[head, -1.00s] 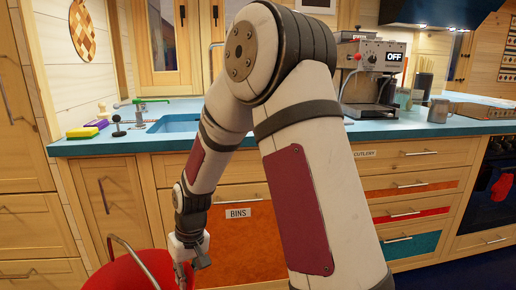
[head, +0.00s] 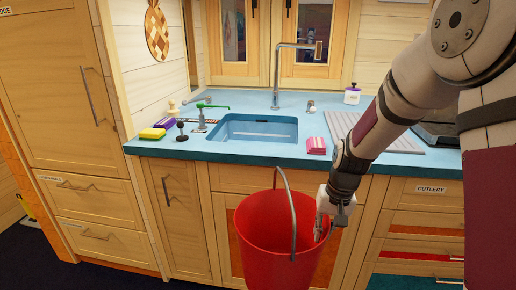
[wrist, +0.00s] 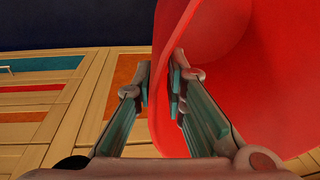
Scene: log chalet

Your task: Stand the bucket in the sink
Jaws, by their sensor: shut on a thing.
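The red bucket (head: 265,245) hangs upright in front of the counter, below the worktop level, with its metal handle (head: 291,212) raised. My gripper (head: 319,230) is shut on the bucket's wall at the right side of its rim. In the wrist view the red bucket wall (wrist: 215,50) passes between the two fingers of my gripper (wrist: 160,80). The blue sink (head: 257,132) is set into the counter behind and above the bucket. Its basin looks empty. The bucket's base is cut off by the frame's lower edge.
A tall tap (head: 276,80) stands behind the sink. A pink sponge stack (head: 316,145) lies at the sink's front right. A green-topped dispenser (head: 203,118), a black plunger-like tool (head: 181,131) and sponges (head: 158,129) stand left. A ribbed drainboard (head: 345,125) lies right.

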